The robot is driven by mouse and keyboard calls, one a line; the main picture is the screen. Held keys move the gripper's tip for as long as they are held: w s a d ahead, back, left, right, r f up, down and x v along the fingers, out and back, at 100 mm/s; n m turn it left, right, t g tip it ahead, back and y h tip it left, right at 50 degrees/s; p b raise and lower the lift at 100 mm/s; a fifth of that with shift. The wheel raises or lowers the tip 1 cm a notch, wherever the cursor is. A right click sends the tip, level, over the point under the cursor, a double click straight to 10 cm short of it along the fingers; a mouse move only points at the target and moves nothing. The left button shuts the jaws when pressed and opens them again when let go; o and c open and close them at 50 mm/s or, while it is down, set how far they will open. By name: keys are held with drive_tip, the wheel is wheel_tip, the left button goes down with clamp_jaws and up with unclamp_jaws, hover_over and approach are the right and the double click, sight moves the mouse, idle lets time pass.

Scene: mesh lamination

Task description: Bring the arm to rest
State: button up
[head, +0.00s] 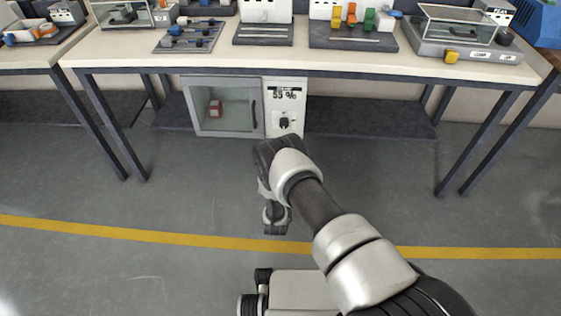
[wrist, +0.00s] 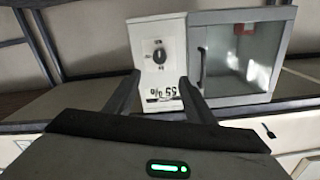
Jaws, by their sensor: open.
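My arm reaches in from the lower right of the head view, bends in front of the bench and points down. My gripper (head: 275,226) hangs over the open floor, in front of the cabinet and apart from it. In the wrist view my gripper (wrist: 159,78) shows two dark fingers spread apart with nothing between them. The fingertips are small and partly hidden in the head view.
A cabinet (head: 226,131) with a closed glass door stands under the bench (head: 290,60), with a red block (head: 215,107) inside. Its control panel (head: 285,105) reads 55 %. The bench top holds several devices. The floor around a yellow line (head: 120,232) is clear.

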drive_tip(key=w+r+g, duration=0.2)
drive_tip(key=w+r, duration=0.7)
drive_tip(key=r, duration=0.4)
wheel_tip(320, 180, up, 17)
drive_tip(key=s+d+g+y, duration=0.1)
drive_tip(key=d+g+y, duration=0.1)
drive_tip(key=g, duration=0.1)
drive_tip(key=s+d+r+n+g, duration=0.1)
drive_tip(key=s+d+r+g, duration=0.15)
drive_tip(key=s+r, duration=0.55)
drive_tip(key=s+d+r+n+g, duration=0.1)
drive_tip(key=s+d+r, duration=0.2)
drive_tip(key=s+r, duration=0.45)
drive_tip(key=s+d+r+n+g+h, duration=0.15)
drive_tip(key=s+d, duration=0.25)
drive_tip(key=s, duration=1)
drive_tip(key=s+d+g, duration=0.2)
drive_tip(key=s+d, duration=0.2)
drive_tip(key=s, duration=1.1)
wheel_tip(320, 180, up, 28)
drive_tip(key=p, duration=2.8)
drive_tip(key=shift+s+f, duration=0.15)
